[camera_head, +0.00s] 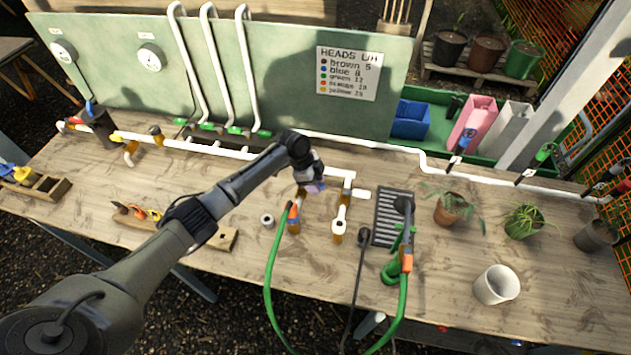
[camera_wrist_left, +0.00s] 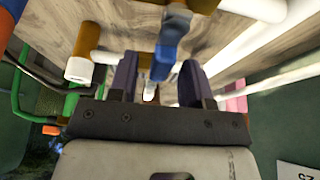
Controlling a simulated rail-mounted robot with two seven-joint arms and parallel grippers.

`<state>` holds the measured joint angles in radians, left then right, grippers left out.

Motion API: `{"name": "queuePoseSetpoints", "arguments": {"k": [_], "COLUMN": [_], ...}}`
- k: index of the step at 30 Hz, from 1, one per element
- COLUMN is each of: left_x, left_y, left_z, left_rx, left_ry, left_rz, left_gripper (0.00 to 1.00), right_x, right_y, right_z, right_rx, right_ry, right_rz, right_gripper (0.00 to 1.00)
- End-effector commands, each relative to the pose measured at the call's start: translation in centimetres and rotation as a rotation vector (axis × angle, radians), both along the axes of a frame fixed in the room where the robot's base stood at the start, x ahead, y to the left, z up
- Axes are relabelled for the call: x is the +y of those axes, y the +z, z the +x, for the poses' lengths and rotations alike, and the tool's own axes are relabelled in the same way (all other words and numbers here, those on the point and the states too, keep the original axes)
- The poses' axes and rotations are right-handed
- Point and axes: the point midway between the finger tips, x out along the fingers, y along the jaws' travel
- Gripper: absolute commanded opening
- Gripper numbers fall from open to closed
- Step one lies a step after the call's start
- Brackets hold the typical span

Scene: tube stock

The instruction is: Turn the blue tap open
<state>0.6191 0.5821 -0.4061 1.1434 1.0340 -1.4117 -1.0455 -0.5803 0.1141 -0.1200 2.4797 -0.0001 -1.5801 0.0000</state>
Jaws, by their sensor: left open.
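The blue tap lever (camera_wrist_left: 168,45) shows in the left wrist view, hanging from a brown and white fitting at the top of the picture. My left gripper (camera_wrist_left: 158,72) is open, with one dark purple finger on each side of the blue lever. I cannot tell whether either finger touches it. In the head view my left gripper (camera_head: 314,184) is over the middle of the bench, at the pipe stubs beside the green hose. There the gripper hides most of the tap. My right gripper is not in view.
A white pipe (camera_head: 250,152) runs along the bench in front of the green panel (camera_head: 270,70). A green hose (camera_head: 268,285) loops close to my gripper. A black grate (camera_head: 388,222), a white cup (camera_head: 497,285) and potted plants stand to the right. Bare wood (camera_head: 330,272) lies in front.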

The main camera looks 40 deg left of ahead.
Motion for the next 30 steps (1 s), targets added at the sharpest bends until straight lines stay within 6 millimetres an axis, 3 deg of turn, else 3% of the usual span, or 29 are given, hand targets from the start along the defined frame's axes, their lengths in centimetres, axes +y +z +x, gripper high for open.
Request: {"name": "queuePoseSetpoints", "arguments": {"k": [2,16,30], "left_x": [0.00,0.01,0.04], "left_y": [0.02,0.05,0.20], "left_z": [0.01,0.00,0.09], "left_rx": [0.000,0.000,0.000], "left_ry": [0.000,0.000,0.025], "left_rz": [0.000,0.000,-0.001], "left_gripper": [0.45,0.00,0.00], "right_x": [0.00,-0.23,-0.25], "right_y": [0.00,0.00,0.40], "right_z": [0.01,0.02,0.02], "right_rx": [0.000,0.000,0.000], "right_ry": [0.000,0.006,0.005], "right_rz": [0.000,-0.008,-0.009], "right_gripper": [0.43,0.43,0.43]}}
